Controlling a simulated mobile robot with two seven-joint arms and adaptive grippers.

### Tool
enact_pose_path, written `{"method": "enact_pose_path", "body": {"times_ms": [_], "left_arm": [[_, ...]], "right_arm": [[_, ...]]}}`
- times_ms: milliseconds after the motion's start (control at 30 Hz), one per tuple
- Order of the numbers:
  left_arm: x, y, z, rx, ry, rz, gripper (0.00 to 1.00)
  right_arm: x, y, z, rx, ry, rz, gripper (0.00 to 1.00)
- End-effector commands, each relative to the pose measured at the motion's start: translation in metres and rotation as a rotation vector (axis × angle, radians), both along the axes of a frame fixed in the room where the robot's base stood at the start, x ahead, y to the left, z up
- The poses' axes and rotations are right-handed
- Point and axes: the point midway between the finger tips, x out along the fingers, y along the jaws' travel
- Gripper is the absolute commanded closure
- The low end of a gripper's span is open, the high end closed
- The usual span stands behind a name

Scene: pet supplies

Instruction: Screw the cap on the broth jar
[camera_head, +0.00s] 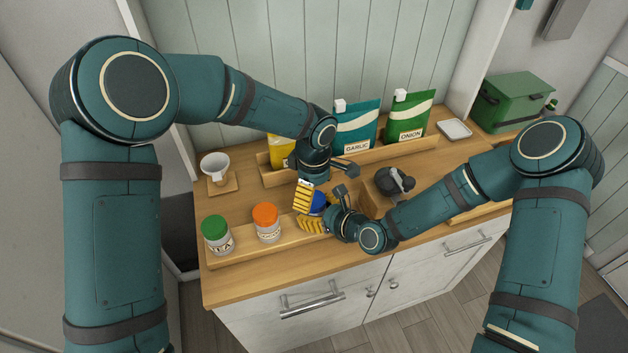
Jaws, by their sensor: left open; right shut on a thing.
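A rounded blue thing (318,203), which looks like the blue cap, shows between my two grippers near the front of the counter. The broth jar cannot be made out; the grippers hide what is under and around the blue thing. My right gripper (326,208) is shut on the blue thing from the right, with one yellow ribbed finger pad below it. My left gripper (326,184) is open just above and behind it, pointing down, with a yellow ribbed pad beside the blue thing on the left. Whether the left fingers touch it cannot be told.
A green-capped jar (217,235) and an orange-capped jar (266,223) stand on the front wooden rack (240,254). A white cup (215,167) is at left. Garlic (356,128) and onion (408,116) bags stand behind. A dark round object (393,182) sits right of the grippers.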

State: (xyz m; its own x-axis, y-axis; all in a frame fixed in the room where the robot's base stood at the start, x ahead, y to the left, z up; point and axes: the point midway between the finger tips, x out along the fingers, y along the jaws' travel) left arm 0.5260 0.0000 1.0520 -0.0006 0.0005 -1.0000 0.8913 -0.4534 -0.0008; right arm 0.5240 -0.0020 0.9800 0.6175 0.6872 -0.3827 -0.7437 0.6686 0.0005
Motion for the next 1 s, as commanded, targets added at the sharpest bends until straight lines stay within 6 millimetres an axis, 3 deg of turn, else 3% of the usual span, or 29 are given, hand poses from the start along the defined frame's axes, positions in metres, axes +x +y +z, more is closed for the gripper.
{"method": "enact_pose_path", "body": {"times_ms": [233,633,833,1000], "left_arm": [[0.0,0.0,-0.027,0.0,0.0,0.0,0.13],[0.0,0.0,-0.031,0.0,-0.001,-0.001,0.14],[0.0,0.0,-0.031,0.0,-0.001,0.0,0.84],[0.0,0.0,-0.032,0.0,-0.001,-0.001,0.85]], "right_arm": [[0.002,0.001,0.002,0.003,-0.005,-0.001,1.0],[0.002,0.001,0.002,0.002,-0.006,-0.002,1.0],[0.002,0.001,0.002,0.003,-0.006,-0.001,1.0],[0.002,0.001,0.002,0.003,-0.007,-0.001,1.0]]}}
